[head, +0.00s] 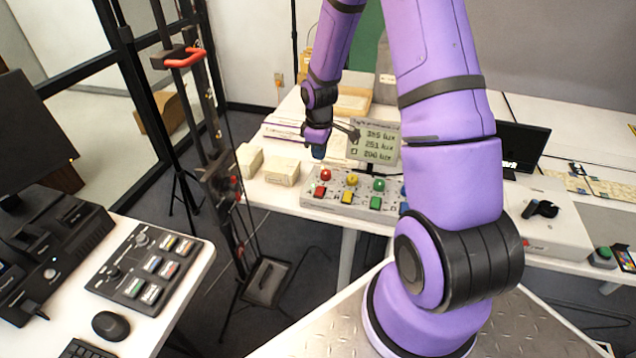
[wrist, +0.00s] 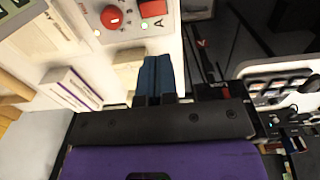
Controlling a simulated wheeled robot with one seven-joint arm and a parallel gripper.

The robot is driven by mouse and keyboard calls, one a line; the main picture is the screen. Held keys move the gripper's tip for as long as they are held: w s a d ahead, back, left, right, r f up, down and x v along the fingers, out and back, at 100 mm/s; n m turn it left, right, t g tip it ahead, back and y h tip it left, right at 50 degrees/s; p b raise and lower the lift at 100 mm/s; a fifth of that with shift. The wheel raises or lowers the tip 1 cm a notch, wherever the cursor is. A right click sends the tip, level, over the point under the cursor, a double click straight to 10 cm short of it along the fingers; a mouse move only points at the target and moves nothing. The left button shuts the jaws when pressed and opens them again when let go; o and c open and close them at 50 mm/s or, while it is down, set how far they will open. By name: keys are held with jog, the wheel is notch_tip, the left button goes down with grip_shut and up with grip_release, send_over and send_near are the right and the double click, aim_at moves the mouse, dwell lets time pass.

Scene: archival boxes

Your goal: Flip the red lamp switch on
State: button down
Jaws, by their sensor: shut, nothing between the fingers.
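A light grey control box (head: 335,203) stands on the far table. At its left end are a round red dome (head: 325,174) and a red rectangular switch (head: 319,191) in front of it. In the wrist view the red dome (wrist: 112,17) and the red switch (wrist: 153,8) are at the top edge, with an "A" on the box face. My gripper (head: 318,152) hangs above and behind the box's left end. Its blue fingers (wrist: 157,76) are together, empty and apart from the switch. I cannot tell the switch's position.
Yellow and green domes and more coloured switches (head: 347,197) sit to the right on the box. A lux display (head: 376,142) stands behind it. Cream boxes (head: 268,169) lie to its left. A black stand (head: 222,185) rises left of the table.

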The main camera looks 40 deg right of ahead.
aim_at(320, 190)
notch_tip(320, 190, down, 14)
jog(key=shift+r, duration=0.1)
dwell(0.5)
jog(key=shift+f, duration=0.25)
dwell(0.5)
jog(key=shift+w+d+r, duration=0.3)
jog(key=shift+w+d, duration=0.15)
jog(key=shift+d, duration=0.15)
jog(key=shift+r, duration=0.1)
jog(key=shift+r, duration=0.35)
notch_tip(320, 190, up, 13)
